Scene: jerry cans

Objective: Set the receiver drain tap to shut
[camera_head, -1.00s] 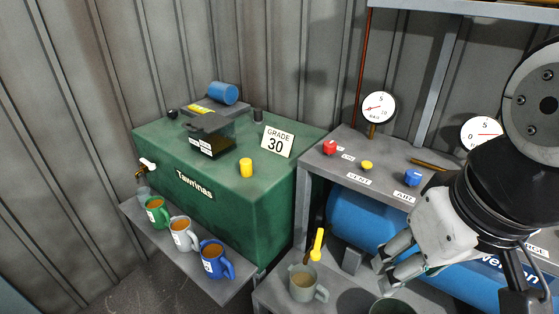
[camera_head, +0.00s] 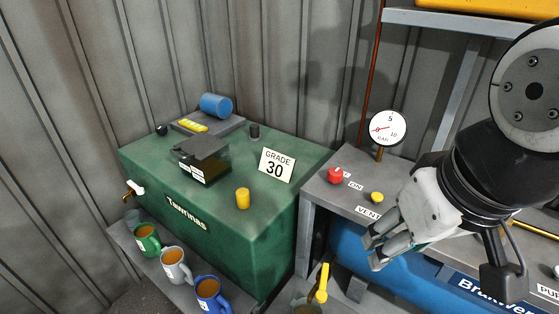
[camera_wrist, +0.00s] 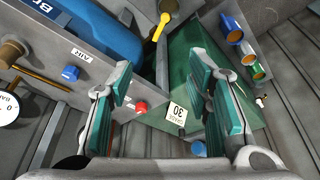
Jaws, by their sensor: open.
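The drain tap's yellow lever (camera_head: 322,283) stands steeply in the head view, low beside the left end of the blue receiver tank (camera_head: 370,262). It also shows near the top of the wrist view (camera_wrist: 161,27); the tap's body is hard to make out. My gripper (camera_head: 373,250) is open and empty, in front of the bench and tank, to the right of and above the lever in the picture. In the wrist view its two teal-padded fingers (camera_wrist: 160,80) are spread wide, and the lever shows beyond them, apart from both.
A red knob (camera_head: 334,175) and a yellow knob (camera_head: 377,197) sit on the bench top. A green tank (camera_head: 270,235) stands left, with a white-handled tap (camera_head: 135,188) and mugs (camera_head: 173,265) below. A grey mug is cut off under the yellow lever.

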